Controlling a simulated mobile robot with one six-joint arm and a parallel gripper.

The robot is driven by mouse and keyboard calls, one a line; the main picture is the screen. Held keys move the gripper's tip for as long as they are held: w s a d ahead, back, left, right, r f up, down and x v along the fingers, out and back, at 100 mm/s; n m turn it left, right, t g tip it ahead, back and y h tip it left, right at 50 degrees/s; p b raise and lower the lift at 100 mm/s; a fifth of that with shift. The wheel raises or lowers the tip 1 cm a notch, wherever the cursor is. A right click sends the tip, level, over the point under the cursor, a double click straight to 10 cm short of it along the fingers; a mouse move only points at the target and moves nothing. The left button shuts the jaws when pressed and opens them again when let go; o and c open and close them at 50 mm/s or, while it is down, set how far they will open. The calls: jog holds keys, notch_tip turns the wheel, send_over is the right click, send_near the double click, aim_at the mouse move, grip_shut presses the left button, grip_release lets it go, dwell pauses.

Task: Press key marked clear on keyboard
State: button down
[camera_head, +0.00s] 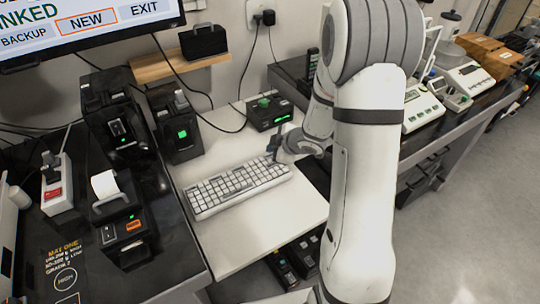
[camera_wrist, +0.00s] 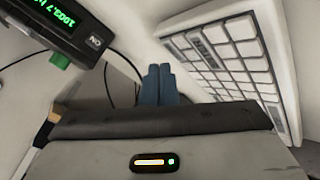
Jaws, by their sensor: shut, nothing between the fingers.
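The white keyboard (camera_head: 235,188) lies on a pale board between dark tables in the head view. Its key labels are too small to read there. It also shows at the upper right of the wrist view (camera_wrist: 228,52), tilted in the picture, with no marking for clear that I can read. My gripper (camera_head: 273,153) is near the keyboard's far right corner, seen partly behind my arm. In the wrist view its two blue-grey fingers (camera_wrist: 159,70) are together and empty, beside the keyboard rather than over its keys. I cannot tell their exact height.
A black box with a green readout (camera_head: 269,113) stands behind the keyboard; it shows in the wrist view too (camera_wrist: 60,28). Black devices and a label printer (camera_head: 121,215) stand to the left. A screen (camera_head: 85,25) hangs above. The pale board's front (camera_head: 255,235) is clear.

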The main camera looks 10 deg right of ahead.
jog(key=shift+f, duration=0.1)
jog(key=shift+f, duration=0.35)
jog(key=shift+f+b, duration=0.4)
jog(key=shift+b, duration=0.15)
dwell(0.3)
jog(key=shift+r, duration=0.1)
jog(key=shift+r+p, duration=0.7)
jog(key=shift+p, duration=0.15)
notch_tip(320, 180, up, 5)
jog(key=p, duration=0.5)
jog(key=shift+r, duration=0.1)
dwell(0.7)
